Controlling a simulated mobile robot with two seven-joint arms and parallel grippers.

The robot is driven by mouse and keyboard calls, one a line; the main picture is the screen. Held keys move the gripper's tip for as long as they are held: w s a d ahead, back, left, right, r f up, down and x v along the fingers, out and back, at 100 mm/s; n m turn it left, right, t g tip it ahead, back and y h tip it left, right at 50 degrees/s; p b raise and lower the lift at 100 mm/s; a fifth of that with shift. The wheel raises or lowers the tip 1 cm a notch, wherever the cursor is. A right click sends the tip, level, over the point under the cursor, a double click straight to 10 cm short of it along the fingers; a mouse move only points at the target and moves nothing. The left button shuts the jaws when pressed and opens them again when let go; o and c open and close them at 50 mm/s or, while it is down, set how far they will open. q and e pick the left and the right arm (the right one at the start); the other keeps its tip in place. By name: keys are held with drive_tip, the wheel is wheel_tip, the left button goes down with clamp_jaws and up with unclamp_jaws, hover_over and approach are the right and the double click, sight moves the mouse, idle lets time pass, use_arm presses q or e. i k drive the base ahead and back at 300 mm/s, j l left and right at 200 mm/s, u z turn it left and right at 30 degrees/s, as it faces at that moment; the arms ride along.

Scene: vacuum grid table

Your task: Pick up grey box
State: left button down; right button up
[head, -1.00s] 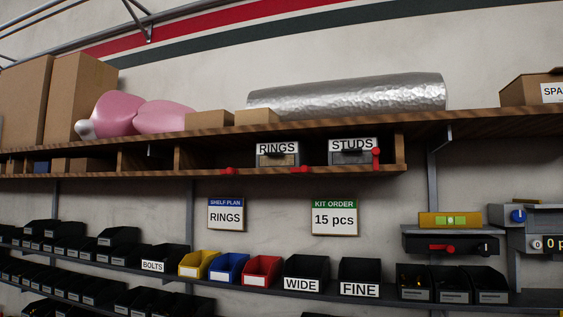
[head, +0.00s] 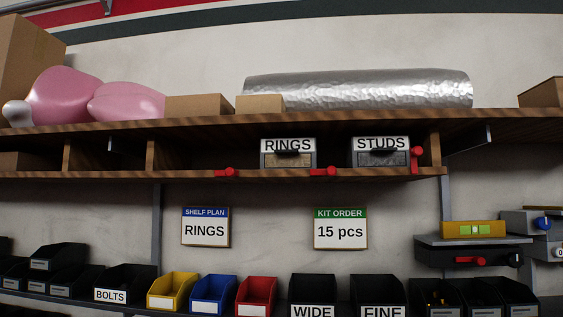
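Two grey boxes sit in the upper shelf's cubby in the head view. The box labelled RINGS (head: 288,154) has a tan front panel and a dark handle. The box labelled STUDS (head: 381,153) has a dark grey front and stands to its right, near the cubby's right end. A gap separates the two boxes. I cannot tell which one is the grey box meant. Neither of my grippers is in view.
Red clamps or latches (head: 323,172) sit along the shelf lip; another red piece (head: 416,158) is right of STUDS. Below hang the SHELF PLAN sign (head: 206,228) and KIT ORDER sign (head: 340,229). A row of bins, including a yellow one (head: 173,291), fills the lower shelf.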

sight(286, 152)
drive_tip(key=i+j+z, duration=0.1)
drive_tip(key=j, duration=0.25)
drive_tip(key=i+j, duration=0.25)
drive_tip(key=i+j+z, duration=0.15)
drive_tip(key=j, duration=0.3)
